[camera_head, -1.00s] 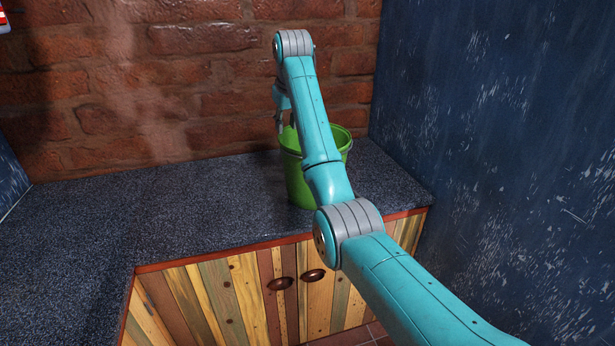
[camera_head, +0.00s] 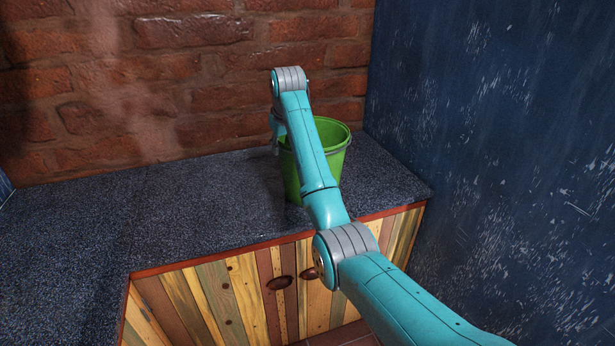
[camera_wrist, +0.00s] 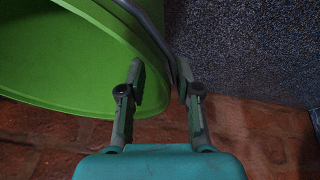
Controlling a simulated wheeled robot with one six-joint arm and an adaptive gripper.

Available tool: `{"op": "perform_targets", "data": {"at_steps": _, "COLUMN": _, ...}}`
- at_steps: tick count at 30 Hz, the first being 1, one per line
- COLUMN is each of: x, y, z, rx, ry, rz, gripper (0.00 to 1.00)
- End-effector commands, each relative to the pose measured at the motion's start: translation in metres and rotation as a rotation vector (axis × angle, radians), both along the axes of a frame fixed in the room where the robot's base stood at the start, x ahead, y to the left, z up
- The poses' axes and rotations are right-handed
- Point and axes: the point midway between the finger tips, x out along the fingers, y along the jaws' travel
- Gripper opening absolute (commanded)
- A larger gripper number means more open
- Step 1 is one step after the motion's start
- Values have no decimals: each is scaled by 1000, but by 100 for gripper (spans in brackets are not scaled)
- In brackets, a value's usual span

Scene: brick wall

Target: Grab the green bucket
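The green bucket (camera_head: 333,140) stands upright on the dark speckled counter, close to the brick wall and partly hidden by my arm. My gripper (camera_head: 277,143) points down at the bucket's left rim in the head view, its fingers small and partly hidden. In the wrist view the green bucket (camera_wrist: 60,60) fills the upper left, with a grey handle along its rim. My gripper (camera_wrist: 161,78) straddles the rim there, one finger over the bucket's inside and the other outside. A gap shows between the fingers, and I see no firm grip.
The dark speckled counter (camera_head: 120,210) is clear to the left of the bucket. The brick wall (camera_head: 190,80) is close behind it, and a blue wall (camera_head: 490,140) stands to the right. Wooden cabinet doors (camera_head: 240,295) with dark knobs are below.

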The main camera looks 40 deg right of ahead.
Motion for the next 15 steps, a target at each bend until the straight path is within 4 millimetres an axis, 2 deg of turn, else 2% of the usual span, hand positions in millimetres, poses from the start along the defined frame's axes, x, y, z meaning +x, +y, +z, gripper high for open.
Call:
{"op": "perform_targets", "data": {"at_steps": 6, "x": 0, "y": -1, "z": -2, "rx": 0, "ry": -1, "rz": 0, "gripper": 33}}
{"op": "perform_targets", "data": {"at_steps": 7, "x": 0, "y": -1, "z": -2, "rx": 0, "ry": -1, "rz": 0, "gripper": 31}}
{"op": "perform_targets", "data": {"at_steps": 9, "x": 0, "y": -1, "z": -2, "rx": 0, "ry": -1, "rz": 0, "gripper": 13}}
{"op": "perform_targets", "data": {"at_steps": 11, "x": 0, "y": -1, "z": -2, "rx": 0, "ry": -1, "rz": 0, "gripper": 0}}
{"op": "perform_targets", "data": {"at_steps": 15, "x": 0, "y": -1, "z": -2, "rx": 0, "ry": -1, "rz": 0, "gripper": 0}}
